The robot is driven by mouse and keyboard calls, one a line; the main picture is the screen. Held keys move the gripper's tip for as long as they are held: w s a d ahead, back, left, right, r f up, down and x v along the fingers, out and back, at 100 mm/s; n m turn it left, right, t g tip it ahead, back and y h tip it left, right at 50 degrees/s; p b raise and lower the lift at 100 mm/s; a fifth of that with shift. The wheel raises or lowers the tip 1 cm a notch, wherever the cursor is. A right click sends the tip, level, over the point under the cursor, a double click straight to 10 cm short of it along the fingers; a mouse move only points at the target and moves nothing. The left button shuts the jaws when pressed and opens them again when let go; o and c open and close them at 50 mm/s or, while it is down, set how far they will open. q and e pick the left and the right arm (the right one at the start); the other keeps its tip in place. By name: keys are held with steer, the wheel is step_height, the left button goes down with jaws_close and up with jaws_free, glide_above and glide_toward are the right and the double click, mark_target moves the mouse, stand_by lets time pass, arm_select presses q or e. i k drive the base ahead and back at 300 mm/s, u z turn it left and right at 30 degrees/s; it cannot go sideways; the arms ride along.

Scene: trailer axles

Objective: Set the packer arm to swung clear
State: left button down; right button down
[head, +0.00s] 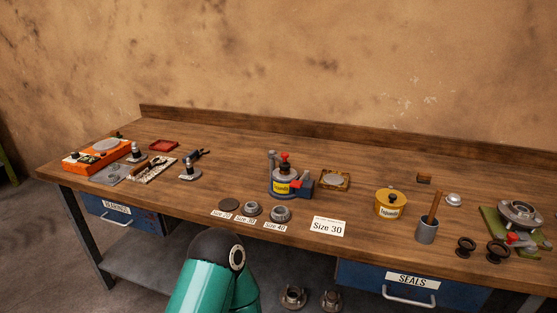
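The packer appears to be the grey device with a yellow label (281,188) near the middle of the bench. A teal and black link of one of my arms shows at the bottom centre. Neither gripper is in view.
Bearing rings (251,209) and a "Size 30" card (327,227) lie in front of the packer. A wooden tray (335,180) is to its right, then a yellow tin (390,204) and a grey cup (427,231). The bench (230,165) behind the packer is clear.

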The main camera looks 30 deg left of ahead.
mark_target(284, 165)
steer(key=k, duration=1.25)
steer(key=u, duration=0.3)
steer(key=i, duration=0.7)
steer(key=u, duration=0.45)
steer(key=i, duration=0.95)
steer(key=z, duration=0.7)
